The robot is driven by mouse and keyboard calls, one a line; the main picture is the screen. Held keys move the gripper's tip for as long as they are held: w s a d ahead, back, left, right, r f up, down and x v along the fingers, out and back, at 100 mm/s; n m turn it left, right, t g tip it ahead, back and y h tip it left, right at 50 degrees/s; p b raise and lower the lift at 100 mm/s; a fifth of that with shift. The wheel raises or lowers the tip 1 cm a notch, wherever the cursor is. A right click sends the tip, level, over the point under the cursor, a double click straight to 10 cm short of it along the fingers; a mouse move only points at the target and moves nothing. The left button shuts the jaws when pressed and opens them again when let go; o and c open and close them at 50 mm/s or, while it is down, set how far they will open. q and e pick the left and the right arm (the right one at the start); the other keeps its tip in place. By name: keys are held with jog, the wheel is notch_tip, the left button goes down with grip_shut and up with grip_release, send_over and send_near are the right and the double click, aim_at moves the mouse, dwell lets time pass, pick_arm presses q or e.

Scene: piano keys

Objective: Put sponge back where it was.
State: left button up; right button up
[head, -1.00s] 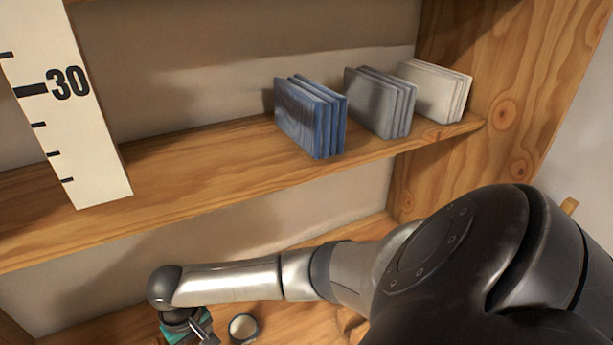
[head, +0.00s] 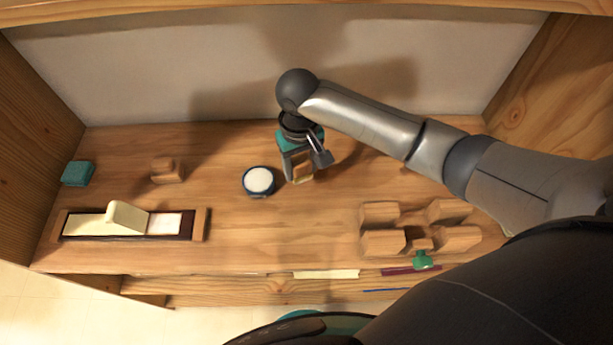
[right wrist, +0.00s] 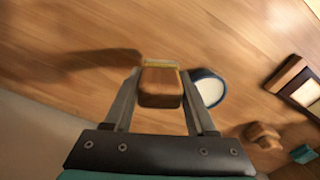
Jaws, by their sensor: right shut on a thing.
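My right gripper (head: 302,178) is shut on a small brown block with a pale yellow layer (head: 303,171) at its far end, low over the wooden shelf board. In the right wrist view the brown block (right wrist: 160,88) sits between the two fingers (right wrist: 160,70). Whether this block is the sponge I cannot tell for sure. A teal block (head: 78,173) lies at the shelf's far left; it also shows in the right wrist view (right wrist: 302,153). My left gripper is not in view.
A round blue-rimmed dish (head: 259,181) with white contents stands just left of the gripper. A wooden block (head: 167,170) and a dark tray (head: 200,225) with cream pieces lie left. Several wooden blocks (head: 384,242) and a green knob (head: 423,260) are right. The middle front is clear.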

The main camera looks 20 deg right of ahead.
aim_at(301, 160)
jog(key=shift+f+b, duration=0.4)
jog(key=shift+f, duration=2.1)
jog(key=shift+f, duration=0.1)
jog(key=o, duration=1.2)
notch_tip(301, 160, up, 12)
jog(key=shift+r+p, duration=0.15)
jog(key=shift+p, duration=1)
